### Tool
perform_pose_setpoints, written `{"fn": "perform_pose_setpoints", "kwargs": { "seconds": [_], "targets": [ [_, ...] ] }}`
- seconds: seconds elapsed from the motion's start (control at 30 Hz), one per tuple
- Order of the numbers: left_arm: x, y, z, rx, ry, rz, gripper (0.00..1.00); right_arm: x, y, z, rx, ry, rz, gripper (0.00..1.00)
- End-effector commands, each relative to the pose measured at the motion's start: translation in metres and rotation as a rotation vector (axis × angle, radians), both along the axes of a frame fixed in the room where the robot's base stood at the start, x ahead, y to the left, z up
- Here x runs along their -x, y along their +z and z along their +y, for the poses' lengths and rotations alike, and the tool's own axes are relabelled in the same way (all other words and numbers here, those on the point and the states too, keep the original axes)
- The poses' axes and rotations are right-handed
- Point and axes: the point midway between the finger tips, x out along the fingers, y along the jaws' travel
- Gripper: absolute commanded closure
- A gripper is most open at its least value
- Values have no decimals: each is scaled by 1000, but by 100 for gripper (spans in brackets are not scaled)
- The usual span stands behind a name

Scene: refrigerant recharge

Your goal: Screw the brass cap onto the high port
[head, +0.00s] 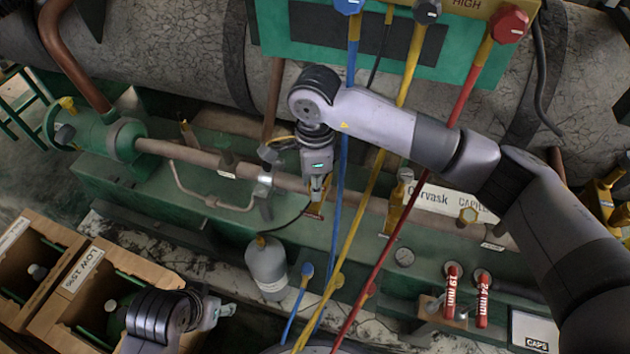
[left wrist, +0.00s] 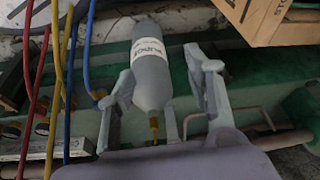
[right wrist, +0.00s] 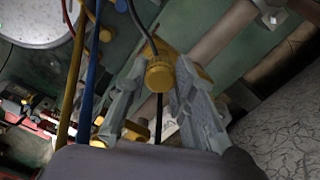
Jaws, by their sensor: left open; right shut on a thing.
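My right gripper (head: 318,190) points down at the green unit's pipework. In the right wrist view its fingers (right wrist: 155,85) are shut around the ribbed brass cap (right wrist: 160,74). Brass fitting parts show right behind the cap, probably the high port (right wrist: 178,52); the cap hides the join, so I cannot tell how far it is seated. In the head view a yellow-brass piece (head: 315,211) shows under the fingertips. My left gripper (head: 212,312) is open and empty at the lower left. Its fingers (left wrist: 162,85) frame a grey labelled cylinder (left wrist: 150,72) without visibly gripping it.
The grey cylinder (head: 267,268) stands by the green base. Blue, yellow and red hoses (head: 398,208) cross the middle, close to my right gripper. Red-handled tools (head: 451,285) and a CAPS tray (head: 533,332) are at the lower right.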

Motion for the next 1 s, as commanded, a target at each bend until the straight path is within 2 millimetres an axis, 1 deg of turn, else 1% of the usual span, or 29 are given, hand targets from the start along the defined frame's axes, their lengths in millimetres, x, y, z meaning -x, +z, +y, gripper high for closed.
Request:
{"fn": "perform_pose_setpoints", "kwargs": {
  "seconds": [0.33,0.73,1.0],
  "targets": [
    [0,0,1,-2,1,3,52,0,0,0,0,0,0,100],
    [0,16,1,1,1,-17,52,0,0,0,1,0,0,100],
    [2,15,1,1,2,-13,52,0,0,0,0,0,0,100]
  ]
}}
